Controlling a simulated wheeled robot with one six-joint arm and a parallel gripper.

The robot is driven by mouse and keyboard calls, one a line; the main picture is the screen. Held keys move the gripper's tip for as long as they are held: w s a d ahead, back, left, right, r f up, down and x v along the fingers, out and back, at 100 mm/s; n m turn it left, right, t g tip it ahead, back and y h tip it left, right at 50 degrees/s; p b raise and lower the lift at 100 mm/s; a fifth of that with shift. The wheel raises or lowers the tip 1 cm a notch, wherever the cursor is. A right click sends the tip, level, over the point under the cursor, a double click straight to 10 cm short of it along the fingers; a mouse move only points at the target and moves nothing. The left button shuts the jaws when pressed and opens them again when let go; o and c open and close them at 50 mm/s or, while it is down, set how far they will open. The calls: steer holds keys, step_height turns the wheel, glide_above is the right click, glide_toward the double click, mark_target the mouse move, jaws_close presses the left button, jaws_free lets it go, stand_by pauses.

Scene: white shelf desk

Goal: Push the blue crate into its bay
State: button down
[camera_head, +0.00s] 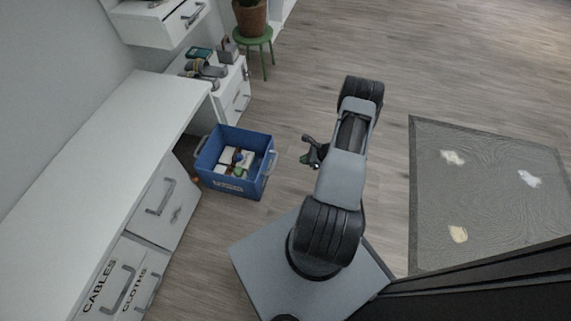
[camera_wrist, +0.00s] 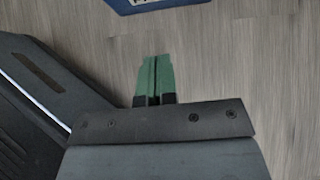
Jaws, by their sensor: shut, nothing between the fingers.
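The blue crate (camera_head: 232,190) stands on the wooden floor in the head view, partly in front of an open space under the white desk. It holds several small items and has light handles on its sides. A corner of the crate (camera_wrist: 150,4) shows at the top of the wrist view. My gripper (camera_head: 307,152) is to the right of the crate, apart from it. In the wrist view its green fingertips (camera_wrist: 155,66) are together with nothing between them. The back of the bay is hidden by the desk top and the crate.
The white desk (camera_head: 90,150) runs along the left, with drawers (camera_head: 160,205) just below the crate and a small drawer unit (camera_head: 236,95) above it. A plant stool (camera_head: 255,37) stands at the top. A grey mat (camera_head: 490,190) lies right. Floor between crate and gripper is clear.

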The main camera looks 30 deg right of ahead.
steer(key=w+a+r+b+x, duration=0.1)
steer(key=b+x, duration=0.4)
steer(key=x, duration=0.8)
steer(key=shift+r, duration=0.25)
